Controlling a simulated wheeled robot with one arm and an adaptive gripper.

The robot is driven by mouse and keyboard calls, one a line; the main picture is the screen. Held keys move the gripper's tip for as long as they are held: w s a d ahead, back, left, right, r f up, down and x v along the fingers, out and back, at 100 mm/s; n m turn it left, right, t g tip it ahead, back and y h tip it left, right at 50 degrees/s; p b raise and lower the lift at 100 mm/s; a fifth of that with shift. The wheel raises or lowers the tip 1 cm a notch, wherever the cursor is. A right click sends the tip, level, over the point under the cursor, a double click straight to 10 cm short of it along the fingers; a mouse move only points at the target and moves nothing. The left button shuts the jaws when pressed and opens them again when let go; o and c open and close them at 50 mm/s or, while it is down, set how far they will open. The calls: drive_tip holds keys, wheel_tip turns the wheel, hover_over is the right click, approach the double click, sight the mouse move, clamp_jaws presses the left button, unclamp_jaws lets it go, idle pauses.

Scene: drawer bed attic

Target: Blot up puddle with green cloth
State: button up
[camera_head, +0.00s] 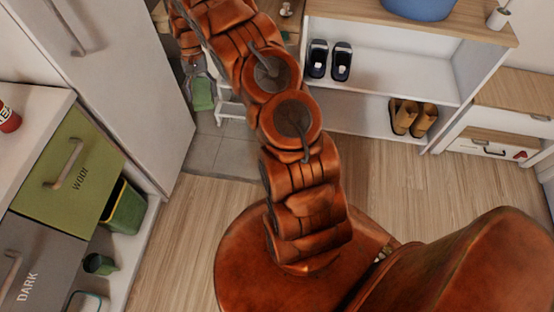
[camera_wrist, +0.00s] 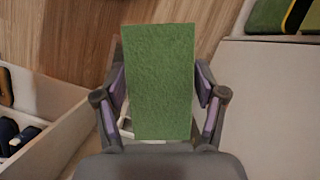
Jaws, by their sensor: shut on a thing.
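The green cloth (camera_wrist: 160,80) is a flat rectangle held between the two fingers of my gripper (camera_wrist: 162,95) in the wrist view. In the head view the cloth (camera_head: 202,94) hangs below my gripper (camera_head: 195,68), near the tall white cabinet and above the grey tiled floor. My gripper is shut on the cloth, which is clear of the visible floor. I cannot make out a puddle in either view; my arm and the cloth hide part of the floor.
A white shelf unit (camera_head: 385,88) with slippers (camera_head: 330,62) and brown boots (camera_head: 413,118) stands to the right. A tall white cabinet (camera_head: 120,65) and the green WOOL drawer (camera_head: 70,165) are on the left. Wooden floor (camera_head: 205,225) lies open between them.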

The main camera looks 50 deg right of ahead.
drive_tip(key=shift+s+d+f+m+t+y+b, duration=0.55)
drive_tip(key=shift+s+d+f+m+b, duration=1.45)
drive_tip(key=shift+d+f+b, duration=5.9)
drive_tip(key=shift+s+d+f+m+t+y+b, duration=0.2)
drive_tip(key=shift+s+f+m+t+b, duration=2.2)
drive_tip(key=shift+f, duration=10.95)
drive_tip(key=shift+s+d+f+m+g+y+b, duration=0.5)
drive_tip(key=shift+d+f+m+b, duration=2.8)
drive_tip(key=shift+f+b, duration=6.1)
drive_tip(key=shift+s+d+f+n+h+p, duration=0.15)
drive_tip(key=shift+d+f+n+p, duration=0.3)
drive_tip(key=shift+f+p, duration=0.2)
drive_tip(key=shift+s+d+f+n+h+p, duration=0.1)
drive_tip(key=shift+d+f+n+p, duration=0.4)
drive_tip(key=shift+p, duration=0.1)
